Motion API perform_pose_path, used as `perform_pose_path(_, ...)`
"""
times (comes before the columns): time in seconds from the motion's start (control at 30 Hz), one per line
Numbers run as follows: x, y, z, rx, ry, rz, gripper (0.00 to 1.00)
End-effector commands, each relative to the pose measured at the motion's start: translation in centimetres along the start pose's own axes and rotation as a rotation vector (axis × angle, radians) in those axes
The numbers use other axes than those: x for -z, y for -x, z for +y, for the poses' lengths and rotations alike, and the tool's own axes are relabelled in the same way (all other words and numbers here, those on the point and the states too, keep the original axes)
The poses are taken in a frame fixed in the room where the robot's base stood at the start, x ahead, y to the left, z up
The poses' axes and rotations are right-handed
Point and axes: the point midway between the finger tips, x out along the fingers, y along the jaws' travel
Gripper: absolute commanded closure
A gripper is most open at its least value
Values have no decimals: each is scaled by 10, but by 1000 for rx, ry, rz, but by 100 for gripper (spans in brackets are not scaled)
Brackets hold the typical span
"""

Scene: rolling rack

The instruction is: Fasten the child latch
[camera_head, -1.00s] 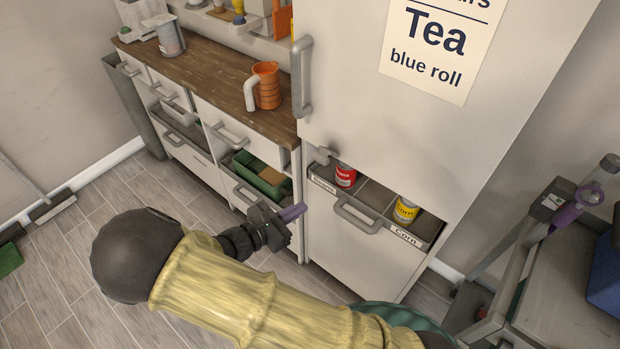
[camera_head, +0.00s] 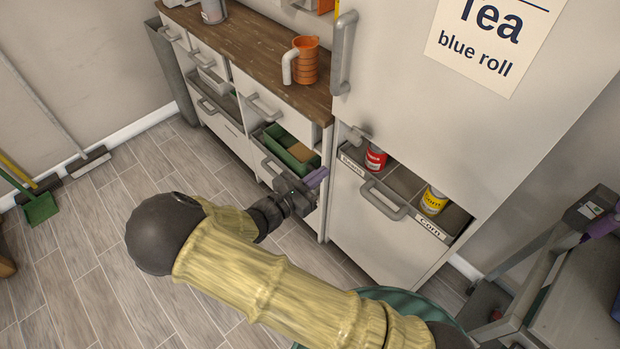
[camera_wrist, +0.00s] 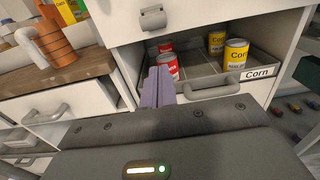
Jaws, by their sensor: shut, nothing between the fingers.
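How the latch is set is too small to tell. My gripper (camera_head: 316,177) has purple fingers, shut and empty, below and left of the fitting and apart from it.
The can drawer (camera_head: 383,200), labelled Beans and Corn, holds red and yellow cans below the door. A green tray (camera_head: 290,148) lies in an open drawer of the left counter. An orange jug (camera_head: 305,62) stands on top. A grey cart (camera_head: 575,300) is at right.

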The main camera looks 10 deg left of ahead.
Motion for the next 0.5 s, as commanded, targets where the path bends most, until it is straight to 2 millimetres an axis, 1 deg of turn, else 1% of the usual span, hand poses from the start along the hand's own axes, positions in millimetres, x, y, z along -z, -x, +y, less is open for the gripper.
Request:
perform_pose_path(0.03,-1,-10,0,3,1,-2,100)
perform_pose_path(0.27,-1,-51,-1,3,1,-1,100)
perform_pose_path(0.4,-19,-66,0,1,-2,-1,100)
perform_pose_path(0.5,-25,-73,0,1,-1,1,100)
